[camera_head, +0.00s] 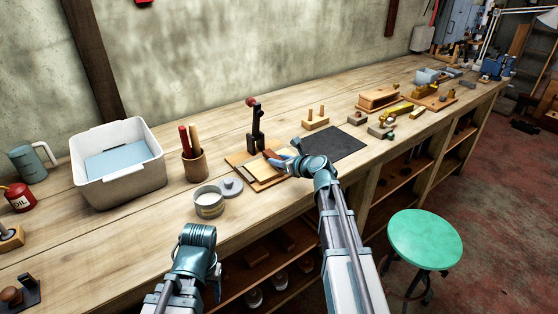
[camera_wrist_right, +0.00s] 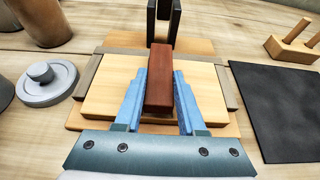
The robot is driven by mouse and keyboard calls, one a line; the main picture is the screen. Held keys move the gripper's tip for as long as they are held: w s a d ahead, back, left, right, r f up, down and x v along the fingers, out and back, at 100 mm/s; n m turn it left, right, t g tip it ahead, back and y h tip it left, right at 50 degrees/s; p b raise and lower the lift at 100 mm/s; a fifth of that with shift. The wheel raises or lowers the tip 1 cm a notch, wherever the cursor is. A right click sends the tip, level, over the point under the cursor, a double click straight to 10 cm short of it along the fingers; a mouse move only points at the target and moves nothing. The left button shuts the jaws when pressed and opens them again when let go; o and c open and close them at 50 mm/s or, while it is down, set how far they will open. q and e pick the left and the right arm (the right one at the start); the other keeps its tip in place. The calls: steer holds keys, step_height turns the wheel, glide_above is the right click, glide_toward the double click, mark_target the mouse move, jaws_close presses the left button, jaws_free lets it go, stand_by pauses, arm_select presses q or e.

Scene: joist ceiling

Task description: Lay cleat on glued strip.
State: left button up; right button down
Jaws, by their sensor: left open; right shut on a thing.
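The cleat (camera_wrist_right: 160,90) is a red-brown block in the right wrist view. My right gripper (camera_wrist_right: 160,100) is shut on it, one blue finger on each side, above a pale board (camera_wrist_right: 104,100). In the head view my right gripper (camera_head: 284,164) is over the same board (camera_head: 258,170), and a reddish end of the cleat (camera_head: 271,155) shows. I cannot tell whether the cleat touches the board. No glued strip can be made out. My left gripper (camera_head: 217,286) is low at the front, open and away from the board; its fingers are hard to see.
A black clamp (camera_head: 256,130) with a red knob stands behind the board. A round tin (camera_head: 209,203), its grey lid (camera_head: 231,187) and a brush cup (camera_head: 195,166) are to the left. A dark mat (camera_head: 335,146) and a pegged block (camera_head: 315,122) are to the right.

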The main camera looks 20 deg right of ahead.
steer(key=shift+f+b, duration=0.35)
steer(key=shift+c, duration=2.1)
jaws_free()
steer(key=p+v, duration=0.5)
steer(key=v, duration=0.8)
steer(key=shift+s+r, duration=0.2)
steer(key=shift+s, duration=0.15)
steer(key=shift+s+d, duration=0.1)
steer(key=shift+d, duration=0.05)
